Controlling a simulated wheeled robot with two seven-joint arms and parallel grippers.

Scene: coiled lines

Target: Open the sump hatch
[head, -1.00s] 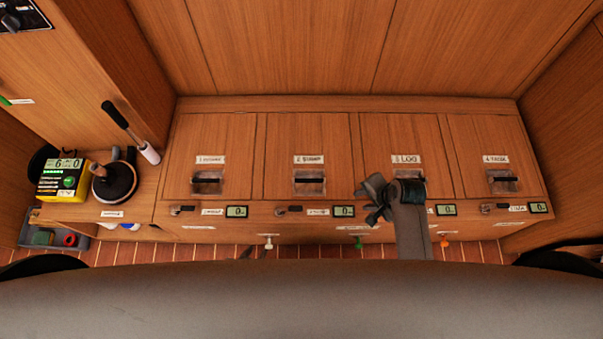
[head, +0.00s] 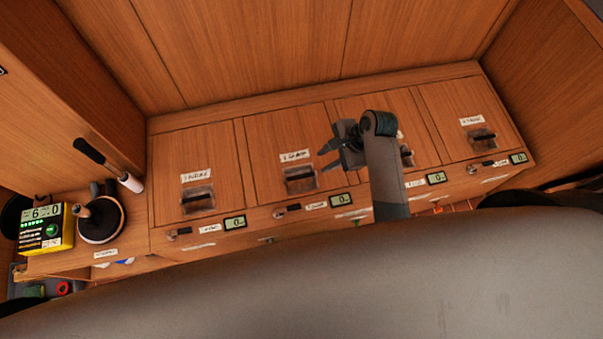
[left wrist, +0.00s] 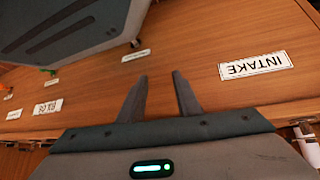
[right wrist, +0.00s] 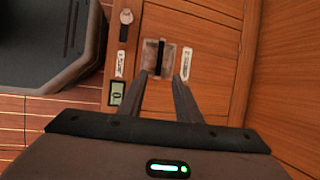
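The sump hatch (head: 275,138) is the second wooden lid from the left, closed, with a label and a recessed dark pull (head: 299,178). My right gripper (head: 325,159) is open and empty, pointing left, just right of that pull in the picture. In the right wrist view, a recessed pull (right wrist: 159,58), apparently the sump hatch's, lies beyond the open fingertips (right wrist: 165,80); contact cannot be told. A latch (head: 287,208) sits on the front face below the hatch. My left gripper (left wrist: 160,78) is open and empty in the left wrist view, out of the head view.
Closed hatches stand on both sides, with small displays (head: 341,200) along the front. At left are a yellow meter (head: 46,228), a round dark device (head: 101,220) and a handled tool (head: 108,164). An INTAKE label (left wrist: 255,65) is near my left gripper. A wall rises behind.

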